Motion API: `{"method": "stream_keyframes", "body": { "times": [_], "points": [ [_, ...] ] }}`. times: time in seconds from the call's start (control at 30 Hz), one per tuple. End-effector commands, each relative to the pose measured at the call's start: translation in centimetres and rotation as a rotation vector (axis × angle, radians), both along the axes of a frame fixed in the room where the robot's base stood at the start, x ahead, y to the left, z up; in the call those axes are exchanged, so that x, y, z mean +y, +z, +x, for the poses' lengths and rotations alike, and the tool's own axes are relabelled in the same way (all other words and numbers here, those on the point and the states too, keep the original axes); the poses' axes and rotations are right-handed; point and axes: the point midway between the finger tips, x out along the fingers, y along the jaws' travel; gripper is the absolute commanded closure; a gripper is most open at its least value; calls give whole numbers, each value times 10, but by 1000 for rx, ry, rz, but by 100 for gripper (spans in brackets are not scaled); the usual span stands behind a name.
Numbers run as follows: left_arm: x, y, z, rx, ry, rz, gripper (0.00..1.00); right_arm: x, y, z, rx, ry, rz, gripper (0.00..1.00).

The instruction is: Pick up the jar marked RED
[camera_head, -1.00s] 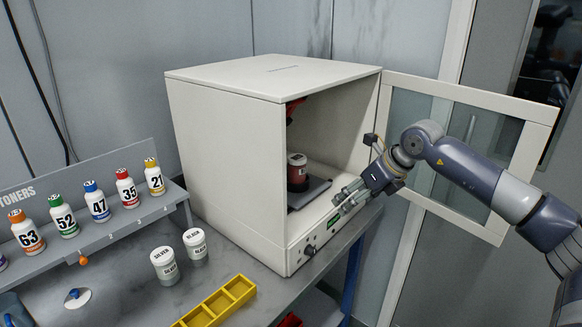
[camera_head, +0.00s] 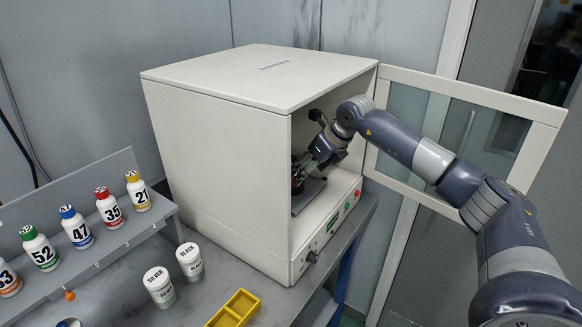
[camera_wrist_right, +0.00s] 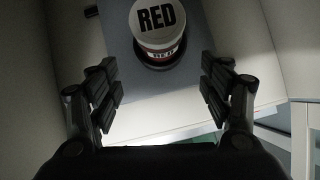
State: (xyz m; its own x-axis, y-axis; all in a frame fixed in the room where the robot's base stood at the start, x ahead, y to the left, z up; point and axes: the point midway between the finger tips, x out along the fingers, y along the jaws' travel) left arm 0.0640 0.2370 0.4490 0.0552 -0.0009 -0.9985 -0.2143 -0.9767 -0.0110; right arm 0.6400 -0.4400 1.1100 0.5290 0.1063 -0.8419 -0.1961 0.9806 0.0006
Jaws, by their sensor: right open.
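The jar marked RED (camera_wrist_right: 158,28) stands upright on a grey plate (camera_wrist_right: 192,95) inside the white cabinet (camera_head: 215,140). Its white lid with black RED lettering shows in the right wrist view. My right gripper (camera_wrist_right: 160,88) is open, with one finger on each side and the jar ahead of the fingertips, not between them. In the head view my right gripper (camera_head: 303,168) reaches through the open cabinet front and hides most of the jar. My left gripper is not in view.
The cabinet's glazed door (camera_head: 480,140) stands open on the right, behind my right arm. Jars marked SILVER (camera_head: 159,287) and BLACK (camera_head: 190,262) stand on the bench. Numbered toner bottles (camera_head: 108,208) line a rack at left. A yellow tray (camera_head: 238,308) lies in front.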

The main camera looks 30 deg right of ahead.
Motion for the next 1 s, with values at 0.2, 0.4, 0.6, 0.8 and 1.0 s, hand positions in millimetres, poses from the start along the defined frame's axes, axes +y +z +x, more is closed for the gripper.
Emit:
{"method": "stream_keyframes", "body": {
  "times": [0.2,0.4,0.6,0.8,1.0],
  "points": [
    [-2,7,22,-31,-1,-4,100,2,1,12,-1,-1,0,28],
    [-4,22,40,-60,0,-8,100,7,4,34,0,-1,3,28],
    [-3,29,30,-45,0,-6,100,11,-16,52,2,-1,1,28],
    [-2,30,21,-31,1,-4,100,11,-26,57,0,0,-2,28],
    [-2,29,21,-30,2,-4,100,11,-26,57,0,0,-2,37]
  ]
}}
